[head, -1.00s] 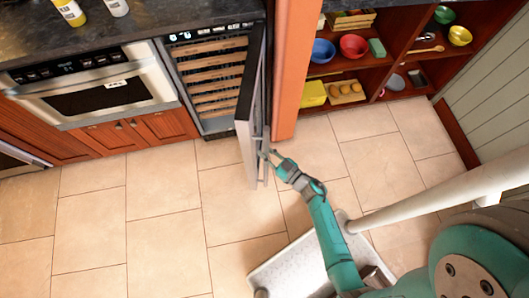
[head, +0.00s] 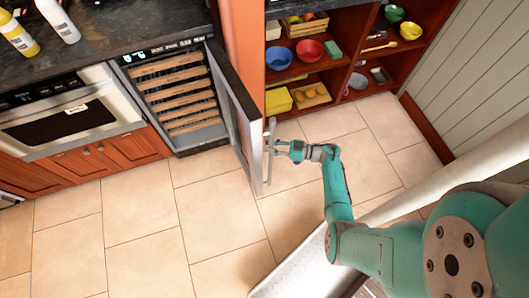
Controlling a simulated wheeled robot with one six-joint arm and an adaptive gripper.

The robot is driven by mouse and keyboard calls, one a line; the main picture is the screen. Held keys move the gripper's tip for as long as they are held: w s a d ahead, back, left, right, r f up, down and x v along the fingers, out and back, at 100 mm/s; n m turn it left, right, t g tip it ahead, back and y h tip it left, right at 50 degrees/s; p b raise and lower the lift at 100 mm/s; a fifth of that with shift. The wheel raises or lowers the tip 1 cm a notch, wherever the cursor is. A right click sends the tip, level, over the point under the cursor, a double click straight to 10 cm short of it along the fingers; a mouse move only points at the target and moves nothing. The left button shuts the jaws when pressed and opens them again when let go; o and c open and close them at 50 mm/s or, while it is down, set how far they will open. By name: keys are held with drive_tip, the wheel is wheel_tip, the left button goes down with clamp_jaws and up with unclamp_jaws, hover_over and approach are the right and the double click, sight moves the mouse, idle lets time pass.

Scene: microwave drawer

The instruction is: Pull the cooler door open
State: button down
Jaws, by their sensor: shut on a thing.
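The cooler (head: 178,92) stands under the dark counter, with several wooden-fronted racks showing inside. Its door (head: 242,120) is hinged on the right and stands swung well out from the front, with its glass panel facing partly to the left. The door's long metal handle (head: 270,150) is on the outer face, toward the right. My gripper (head: 272,148) is shut on the handle, reaching in from the right. The fingertips are small and partly hidden against the handle.
A microwave drawer (head: 72,118) sits left of the cooler. Open shelves (head: 345,75) with bowls and boxes stand to the right. Bottles (head: 57,20) stand on the counter (head: 110,30). The tiled floor (head: 150,220) before the cooler is clear.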

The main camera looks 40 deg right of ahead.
drive_tip(key=shift+d+r+n+g+y, duration=0.1)
drive_tip(key=shift+d+n+g+y, duration=0.15)
drive_tip(key=shift+d, duration=0.6)
drive_tip(key=shift+d+n+g+y, duration=0.15)
drive_tip(key=shift+d+n+y, duration=0.15)
drive_tip(key=shift+d, duration=0.55)
drive_tip(key=c, duration=1)
unclamp_jaws()
drive_tip(key=shift+s, duration=0.1)
drive_tip(key=v, duration=0.7)
drive_tip(key=shift+s+d, duration=0.1)
